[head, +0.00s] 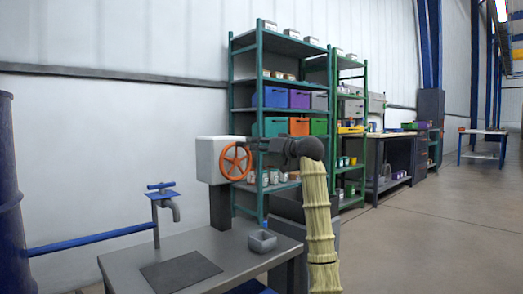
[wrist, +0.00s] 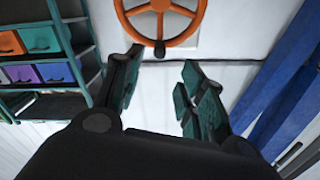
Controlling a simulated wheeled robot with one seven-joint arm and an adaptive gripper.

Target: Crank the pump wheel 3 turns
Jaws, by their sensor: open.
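The orange pump wheel (head: 236,161) has spokes and is mounted on the front of a white box (head: 208,158) on a dark post. It also shows at the top of the wrist view (wrist: 160,6), cut off by the frame edge. A small dark knob (wrist: 160,48) sits at the wheel's rim there. My gripper (head: 258,144) is at the wheel's right side in the head view. In the wrist view its fingers (wrist: 160,64) are spread apart, with the knob between and just beyond the tips. Nothing is held; whether a finger touches the knob cannot be told.
Green shelving (head: 232,90) with coloured bins is behind. Open floor (head: 440,220) lies to the right.

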